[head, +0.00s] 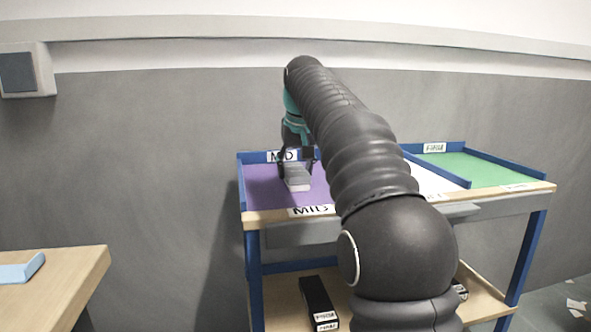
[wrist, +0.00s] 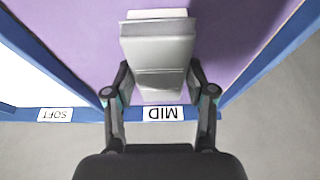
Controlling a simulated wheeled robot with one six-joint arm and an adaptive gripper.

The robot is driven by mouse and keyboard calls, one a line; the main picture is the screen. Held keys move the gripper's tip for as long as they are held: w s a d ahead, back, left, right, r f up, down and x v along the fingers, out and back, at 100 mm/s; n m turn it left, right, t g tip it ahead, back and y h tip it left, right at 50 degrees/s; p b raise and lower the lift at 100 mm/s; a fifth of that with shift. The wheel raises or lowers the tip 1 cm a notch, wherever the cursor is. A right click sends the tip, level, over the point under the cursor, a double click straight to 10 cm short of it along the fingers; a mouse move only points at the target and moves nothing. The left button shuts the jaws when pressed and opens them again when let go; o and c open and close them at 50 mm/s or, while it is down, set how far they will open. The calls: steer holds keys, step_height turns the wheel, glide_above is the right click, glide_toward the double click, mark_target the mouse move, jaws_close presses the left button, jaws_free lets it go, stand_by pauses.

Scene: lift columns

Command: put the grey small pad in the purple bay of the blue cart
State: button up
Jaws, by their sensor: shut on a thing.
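The grey small pad (head: 297,177) is at the purple bay (head: 262,186) of the blue cart (head: 243,207). In the wrist view the pad (wrist: 158,52) is a grey block with a paler far edge, over the purple surface (wrist: 222,30). My gripper (head: 296,166) reaches down over the bay with its fingers on either side of the pad. In the wrist view my gripper (wrist: 158,92) is shut on the pad's near part. I cannot tell whether the pad touches the bay floor. A "MID" label (wrist: 163,114) shows on the bay's edge.
A white bay (head: 432,182) and a green bay (head: 470,168) lie to the right on the cart's top. A black box (head: 318,301) sits on the lower shelf. A wooden table (head: 70,283) with a light blue item (head: 22,269) is at the left. Low blue rims edge the bays.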

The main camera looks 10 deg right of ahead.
steer(key=shift+f, duration=0.1)
steer(key=o, duration=1.4)
steer(key=p+v, duration=0.4)
steer(key=v, duration=0.8)
steer(key=s+f, duration=0.3)
steer(key=s, duration=0.6)
steer(key=shift+t, duration=0.6)
steer(key=s+f, duration=1.6)
steer(key=f, duration=0.1)
steer(key=s+f, duration=0.8)
steer(key=f, duration=0.1)
steer(key=shift+f, duration=0.15)
